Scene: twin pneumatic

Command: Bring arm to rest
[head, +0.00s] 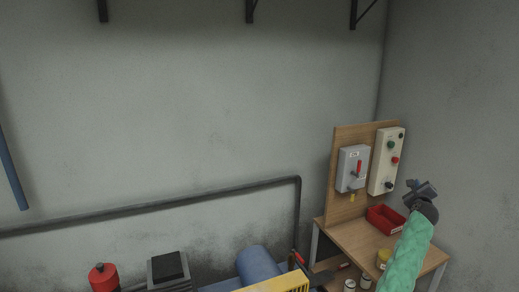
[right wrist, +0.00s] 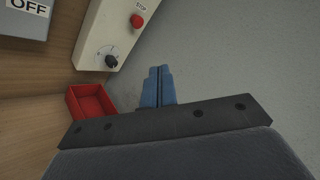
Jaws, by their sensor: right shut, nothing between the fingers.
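My right arm (head: 408,255), in a green sleeve, reaches up from the lower right in the head view. My right gripper (head: 411,183) is in front of the wall at the right, above the small wooden bench and to the right of the control panel. In the right wrist view its blue fingers (right wrist: 158,72) are together with nothing between them. It touches nothing that I can see. My left gripper is not in view.
A wooden board carries a grey switch box (head: 352,168) and a cream button panel (head: 386,160). A red bin (head: 384,219) sits on the bench (head: 352,236). Air beside the gripper is clear.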

